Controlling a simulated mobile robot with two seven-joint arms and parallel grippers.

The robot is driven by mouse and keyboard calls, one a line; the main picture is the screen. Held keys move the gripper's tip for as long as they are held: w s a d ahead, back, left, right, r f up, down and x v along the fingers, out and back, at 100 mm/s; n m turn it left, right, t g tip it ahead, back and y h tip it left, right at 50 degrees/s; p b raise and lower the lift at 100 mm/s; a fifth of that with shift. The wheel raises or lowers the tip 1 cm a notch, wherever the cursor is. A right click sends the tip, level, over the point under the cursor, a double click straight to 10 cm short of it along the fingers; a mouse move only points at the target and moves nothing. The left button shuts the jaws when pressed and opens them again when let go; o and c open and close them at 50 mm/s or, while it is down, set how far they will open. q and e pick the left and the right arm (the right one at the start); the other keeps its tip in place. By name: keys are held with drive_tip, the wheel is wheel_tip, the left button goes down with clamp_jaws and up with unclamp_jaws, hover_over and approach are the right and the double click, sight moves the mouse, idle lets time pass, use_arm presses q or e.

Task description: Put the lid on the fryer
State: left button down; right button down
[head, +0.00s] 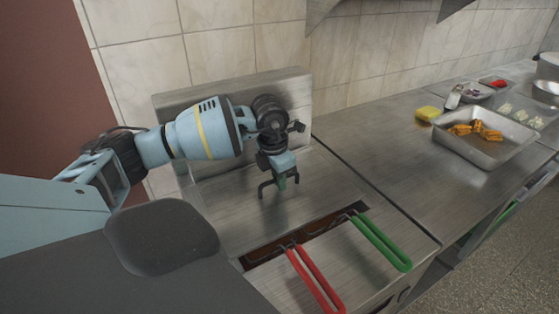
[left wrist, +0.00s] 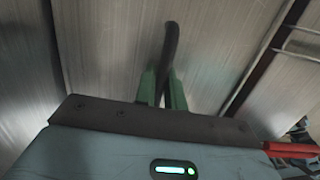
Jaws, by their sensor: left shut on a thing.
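My left gripper (head: 281,181) is shut on the dark handle (head: 263,191) of the lid. The lid (head: 320,172) is a flat brushed-metal plate over the back part of the fryer. In the left wrist view the green fingers (left wrist: 163,92) close around the dark curved handle (left wrist: 171,45), with the lid's metal surface behind. The fryer (head: 378,280) is a steel unit; a dark strip of its opening (head: 300,241) shows in front of the lid. I cannot tell whether the lid touches the fryer top. My right gripper is not in view.
A red basket handle (head: 315,280) and a green basket handle (head: 382,242) stick out over the fryer's front. To the right, a steel counter (head: 385,165) has clear room, with a yellow sponge (head: 429,113) and a food tray (head: 485,152) further along.

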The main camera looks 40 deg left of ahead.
use_arm(q)
drive_tip(key=c, duration=1.5)
unclamp_jaws()
drive_tip(key=shift+o, duration=0.6)
drive_tip(key=r, duration=0.5)
drive_tip(key=s+r, duration=0.1)
drive_tip(key=r, duration=0.1)
drive_tip(key=shift+a+r, duration=0.15)
drive_tip(key=shift+r, duration=0.25)
